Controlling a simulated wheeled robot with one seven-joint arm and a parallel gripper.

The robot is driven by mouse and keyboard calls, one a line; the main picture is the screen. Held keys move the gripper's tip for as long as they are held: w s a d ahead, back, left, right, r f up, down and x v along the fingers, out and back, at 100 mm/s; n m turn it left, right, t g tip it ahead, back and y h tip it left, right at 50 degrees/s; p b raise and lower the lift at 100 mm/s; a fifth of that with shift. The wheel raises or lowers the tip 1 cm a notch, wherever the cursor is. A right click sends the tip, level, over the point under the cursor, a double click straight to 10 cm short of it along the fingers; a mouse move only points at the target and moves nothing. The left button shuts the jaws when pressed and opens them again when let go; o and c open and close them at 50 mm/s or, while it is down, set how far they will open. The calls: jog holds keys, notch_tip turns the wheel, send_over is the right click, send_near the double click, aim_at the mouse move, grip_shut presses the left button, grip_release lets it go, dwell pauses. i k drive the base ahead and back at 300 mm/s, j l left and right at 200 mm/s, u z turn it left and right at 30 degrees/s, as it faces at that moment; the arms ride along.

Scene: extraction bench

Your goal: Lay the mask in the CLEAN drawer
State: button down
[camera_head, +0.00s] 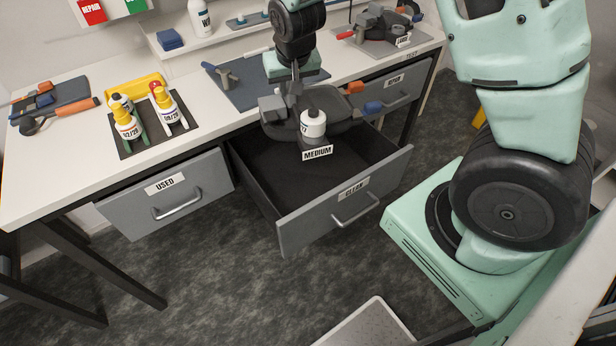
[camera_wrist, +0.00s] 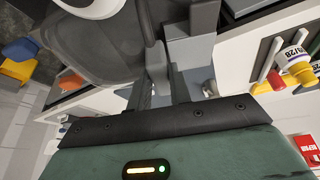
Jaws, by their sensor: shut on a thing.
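The mask (camera_head: 345,124) is dark grey, with a white round part and a MEDIUM tag at its front. My gripper (camera_head: 296,90) is shut on it from above and holds it over the back of the open CLEAN drawer (camera_head: 345,215), near the bench edge. The drawer is pulled well out, and its visible dark floor is empty; the mask hides part of its back. In the wrist view the mask (camera_wrist: 105,55) fills the upper left, beside the fingers of my gripper (camera_wrist: 172,85). The exact grip point is partly hidden.
The USED drawer (camera_head: 168,195) at left is shut. Bottles stand on a dark mat (camera_head: 155,140) on the bench. A blue-grey mat (camera_head: 240,88) with a tool lies behind the mask. Another mask (camera_head: 378,30) sits at back right.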

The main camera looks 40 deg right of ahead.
aim_at(318, 185)
jog(key=l+u, duration=0.35)
jog(key=k+l+u, duration=0.1)
jog(key=u, duration=0.25)
jog(key=k+l+u, duration=0.1)
jog(key=u, duration=0.25)
jog(key=l, duration=0.1)
